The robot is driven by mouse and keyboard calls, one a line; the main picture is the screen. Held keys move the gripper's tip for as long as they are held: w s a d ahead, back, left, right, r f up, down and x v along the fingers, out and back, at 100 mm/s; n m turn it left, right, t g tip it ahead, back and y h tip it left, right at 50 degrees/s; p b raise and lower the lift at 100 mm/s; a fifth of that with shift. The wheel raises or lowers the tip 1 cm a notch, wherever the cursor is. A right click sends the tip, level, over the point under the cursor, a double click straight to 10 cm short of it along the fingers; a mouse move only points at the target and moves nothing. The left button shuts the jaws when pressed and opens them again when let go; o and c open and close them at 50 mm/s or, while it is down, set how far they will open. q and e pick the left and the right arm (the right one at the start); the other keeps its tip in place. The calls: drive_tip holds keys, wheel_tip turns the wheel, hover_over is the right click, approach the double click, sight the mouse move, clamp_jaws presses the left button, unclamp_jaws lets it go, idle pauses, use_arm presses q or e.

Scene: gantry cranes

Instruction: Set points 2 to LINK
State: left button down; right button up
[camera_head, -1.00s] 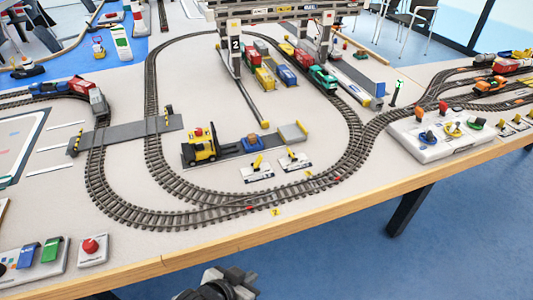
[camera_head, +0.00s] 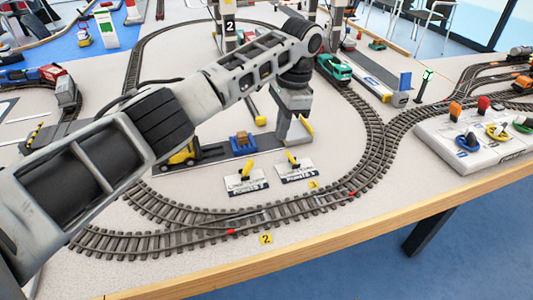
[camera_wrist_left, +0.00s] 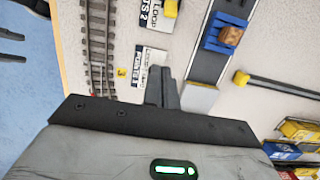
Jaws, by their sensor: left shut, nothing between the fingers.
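The points 2 lever plate (camera_head: 247,184) lies on the table inside the track loop, with a yellow lever (camera_head: 248,170) leaning to the upper right. In the left wrist view, part of the plate (camera_wrist_left: 146,14) shows at the top edge, with "LOOP" and the end of its name readable; its other end is cut off. The points 1 plate (camera_head: 296,174) lies to its right and also shows in the left wrist view (camera_wrist_left: 150,54). My left gripper (camera_head: 285,138) is shut and empty, pointing down just behind the points 1 plate. My right gripper is out of view.
Curved track (camera_head: 200,214) runs in front of the plates, with a yellow "2" marker (camera_head: 266,239) by the table edge. A blue crate (camera_head: 242,141) and yellow forklift (camera_head: 184,153) stand behind. A white control box (camera_head: 470,140) is at right.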

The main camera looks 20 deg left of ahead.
sight(248, 168)
use_arm(q)
drive_tip(key=shift+a+r, duration=0.1)
drive_tip(key=shift+r, duration=0.2)
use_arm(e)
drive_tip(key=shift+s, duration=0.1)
use_arm(q)
drive_tip(key=f, duration=0.6)
drive_tip(key=s+a+f, duration=0.1)
drive_tip(key=f, duration=0.2)
drive_tip(key=shift+a+f, duration=0.1)
drive_tip(key=shift+f, duration=0.05)
drive_tip(key=shift+a+f, duration=0.2)
drive_tip(key=shift+a, duration=0.1)
drive_tip(key=shift+s+a+r+p, duration=0.35)
drive_tip(key=shift+s+a+r, duration=0.2)
drive_tip(key=shift+a, duration=0.15)
drive_tip(key=shift+s+a+r, duration=0.15)
drive_tip(key=shift+s+a, duration=0.05)
drive_tip(key=shift+a, duration=0.1)
drive_tip(key=shift+s+a+r, duration=0.1)
drive_tip(key=shift+s+a, duration=0.1)
